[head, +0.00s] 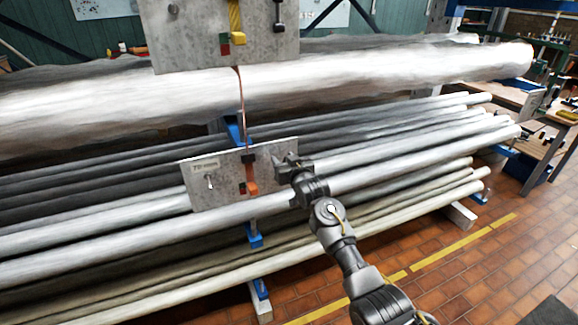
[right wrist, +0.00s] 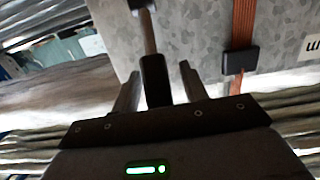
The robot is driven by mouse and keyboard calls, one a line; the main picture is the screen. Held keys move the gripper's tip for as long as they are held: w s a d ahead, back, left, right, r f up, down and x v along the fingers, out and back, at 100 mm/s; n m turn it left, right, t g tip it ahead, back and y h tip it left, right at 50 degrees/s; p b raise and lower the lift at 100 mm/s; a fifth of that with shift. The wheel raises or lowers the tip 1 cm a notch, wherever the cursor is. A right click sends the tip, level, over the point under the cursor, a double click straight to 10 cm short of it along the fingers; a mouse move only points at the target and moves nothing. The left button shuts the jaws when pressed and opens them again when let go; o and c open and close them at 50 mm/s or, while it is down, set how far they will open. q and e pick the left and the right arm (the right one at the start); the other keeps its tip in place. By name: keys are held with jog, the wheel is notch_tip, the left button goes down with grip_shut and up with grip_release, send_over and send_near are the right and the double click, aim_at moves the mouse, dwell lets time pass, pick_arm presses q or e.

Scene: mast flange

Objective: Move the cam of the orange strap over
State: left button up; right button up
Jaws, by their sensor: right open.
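The orange strap (head: 240,100) runs down from the upper plate to the lower grey plate (head: 205,172), through a dark buckle (head: 248,157). An orange block (head: 252,188) and a small red piece (head: 242,188) show below the buckle. In the right wrist view the strap (right wrist: 242,25) and its buckle (right wrist: 240,61) lie right of my fingers. My right gripper (head: 284,161) is at the plate's right part. It is open, its fingers on both sides of a dark-gripped lever (right wrist: 154,80) on a metal rod; contact is unclear. My left gripper is out of view.
An upper plate (head: 185,45) carries a yellow strap (head: 235,18) and a dark lever (head: 278,14). Long wrapped poles (head: 400,70) lie on the rack behind both plates. Workbenches (head: 540,110) stand at the right. Tiled floor is clear at lower right.

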jog(key=b+v, duration=0.3)
jog(key=v, duration=0.7)
jog(key=shift+s, duration=0.25)
